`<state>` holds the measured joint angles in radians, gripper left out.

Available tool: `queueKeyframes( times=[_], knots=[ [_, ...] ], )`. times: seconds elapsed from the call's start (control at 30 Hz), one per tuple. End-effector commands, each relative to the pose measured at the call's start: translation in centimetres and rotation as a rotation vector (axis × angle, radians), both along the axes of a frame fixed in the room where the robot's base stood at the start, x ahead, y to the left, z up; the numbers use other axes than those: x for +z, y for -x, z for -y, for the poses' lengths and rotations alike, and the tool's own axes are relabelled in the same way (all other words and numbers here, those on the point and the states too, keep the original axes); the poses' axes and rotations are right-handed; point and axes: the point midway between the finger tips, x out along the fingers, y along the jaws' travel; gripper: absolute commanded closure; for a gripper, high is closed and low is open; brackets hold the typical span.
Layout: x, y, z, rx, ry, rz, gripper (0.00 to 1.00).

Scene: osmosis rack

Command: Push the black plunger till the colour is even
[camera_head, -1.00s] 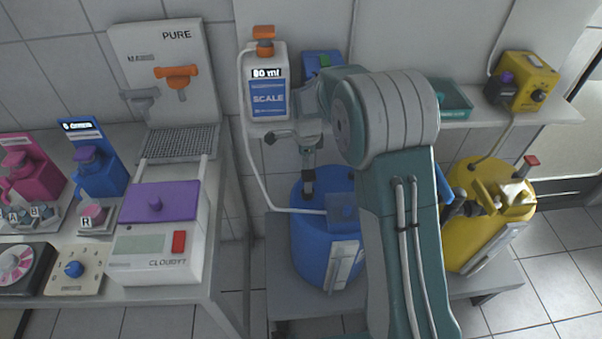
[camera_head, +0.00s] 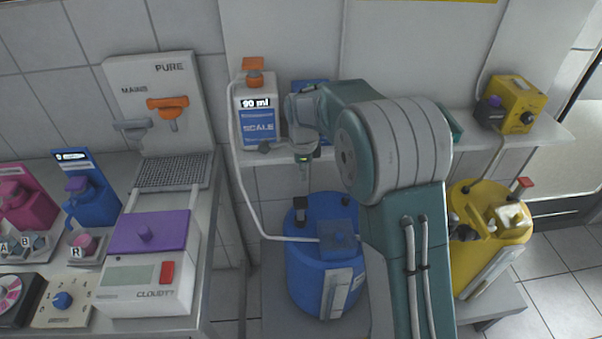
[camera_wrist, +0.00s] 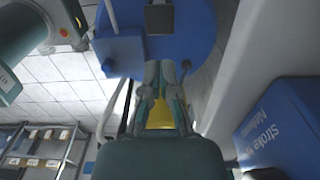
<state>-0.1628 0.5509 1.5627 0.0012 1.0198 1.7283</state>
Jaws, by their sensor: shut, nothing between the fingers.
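The black plunger (camera_head: 300,206) stands at the top of the blue barrel (camera_head: 310,268), on its left side. In the wrist view, a dark square block, likely the plunger (camera_wrist: 160,18), shows at the top edge on the blue lid. My gripper (camera_head: 303,178) points down over the plunger in the head view, with its fingers together and nothing held. In the wrist view, my gripper (camera_wrist: 167,64) lies just below the dark block in the picture. I cannot tell whether the fingertips touch it. The colour inside the barrel is not visible.
A white SCALE bottle (camera_head: 258,110) reading 90 ml stands on the wall shelf, with a white hose running to the blue barrel. A yellow barrel (camera_head: 487,250) stands at the right. A bench (camera_head: 215,240) with the purple-lidded CLOUDY? box (camera_head: 150,262) is at the left.

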Motion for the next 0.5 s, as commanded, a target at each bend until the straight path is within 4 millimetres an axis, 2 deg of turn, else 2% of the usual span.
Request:
queueKeyframes(
  times=[0.07,0.2,0.3,0.5],
  knots=[
    [0.2,0.0,-0.1,0.001,0.001,0.001,1.00],
    [3.4,-0.2,0.1,0.001,0.001,0.002,1.00],
    [4.8,-0.1,0.2,0.001,0.002,-0.005,1.00],
    [4.9,-0.1,0.4,0.001,0.001,-0.008,1.00]
  ],
)
